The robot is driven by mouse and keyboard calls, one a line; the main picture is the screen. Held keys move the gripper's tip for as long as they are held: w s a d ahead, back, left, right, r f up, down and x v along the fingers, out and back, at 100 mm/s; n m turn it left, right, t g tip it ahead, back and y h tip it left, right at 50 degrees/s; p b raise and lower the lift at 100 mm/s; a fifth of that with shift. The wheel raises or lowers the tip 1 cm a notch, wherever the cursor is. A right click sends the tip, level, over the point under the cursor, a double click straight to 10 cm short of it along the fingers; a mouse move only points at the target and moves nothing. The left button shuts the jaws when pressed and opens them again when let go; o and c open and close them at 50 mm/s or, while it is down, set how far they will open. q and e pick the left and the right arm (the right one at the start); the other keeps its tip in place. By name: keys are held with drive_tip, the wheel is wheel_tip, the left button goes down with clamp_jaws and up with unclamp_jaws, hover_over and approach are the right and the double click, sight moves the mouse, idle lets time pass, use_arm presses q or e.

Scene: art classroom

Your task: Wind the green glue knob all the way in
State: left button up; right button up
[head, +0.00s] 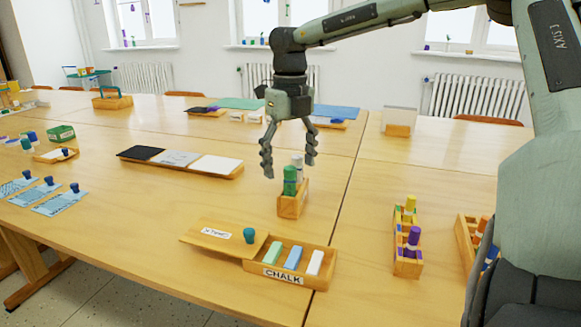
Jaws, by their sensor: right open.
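A green glue stick (290,181) stands upright in a small wooden holder (291,207) near the middle of the table. A white and grey stick (298,163) stands just behind it in the same holder. Which part of the green stick is its knob is too small to tell. My right gripper (289,172) points down with its fingers spread and empty. Its fingertips appear on either side of the green stick's top; I cannot tell the exact depth gap. My left gripper is out of view.
A chalk box (290,280) with a partly slid lid (222,238) lies in front. Wooden holders with glue sticks (408,238) stand at right. A long tray (180,162) lies at left. Bare table surrounds the green stick's holder.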

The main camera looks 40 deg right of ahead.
idle(0.4)
drive_tip(key=shift+f+m+b, duration=0.1)
drive_tip(key=shift+m+b, duration=0.45)
drive_tip(key=shift+m, duration=0.25)
drive_tip(key=m+b, duration=0.1)
drive_tip(key=m, duration=0.3)
drive_tip(key=shift+b, duration=0.35)
drive_tip(key=m+b, duration=0.1)
drive_tip(key=m, duration=0.4)
drive_tip(key=shift+m+b, duration=0.35)
drive_tip(key=shift+m, duration=0.05)
drive_tip(key=c, duration=1.5)
drive_tip(key=shift+c, duration=0.2)
